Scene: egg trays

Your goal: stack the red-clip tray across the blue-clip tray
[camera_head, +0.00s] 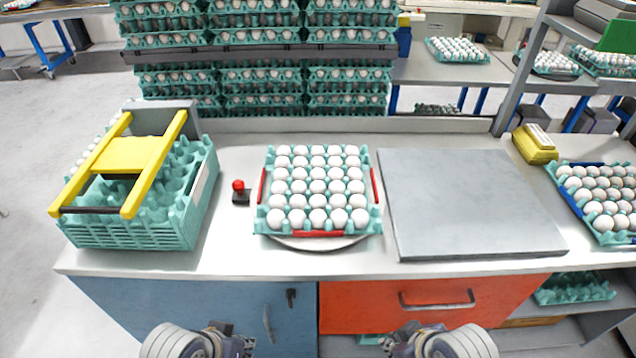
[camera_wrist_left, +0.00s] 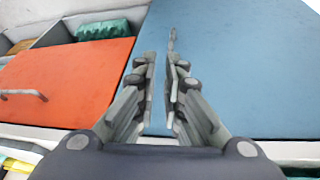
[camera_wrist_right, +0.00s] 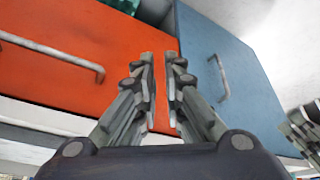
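The red-clip tray (camera_head: 262,225) is teal, full of white eggs, with red clips on its left, right and front sides. It sits on a round pale turntable (camera_head: 320,243) in the middle of the bench. The blue-clip tray (camera_head: 600,234), also teal and full of white eggs, lies at the bench's right end, turned at an angle and partly cut off by the picture edge. My left gripper (camera_wrist_left: 161,65) and right gripper (camera_wrist_right: 160,65) are low in front of the bench cabinets, away from both trays. Each has a narrow empty gap between its fingers.
A flat grey plate (camera_head: 470,205) lies between the trays. A teal crate (camera_head: 130,236) with a yellow handle frame stands left. A red-knobbed switch (camera_head: 240,193) is beside the turntable. A yellow device (camera_head: 534,148) sits behind right. Stacked egg trays (camera_head: 260,75) rise behind the bench.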

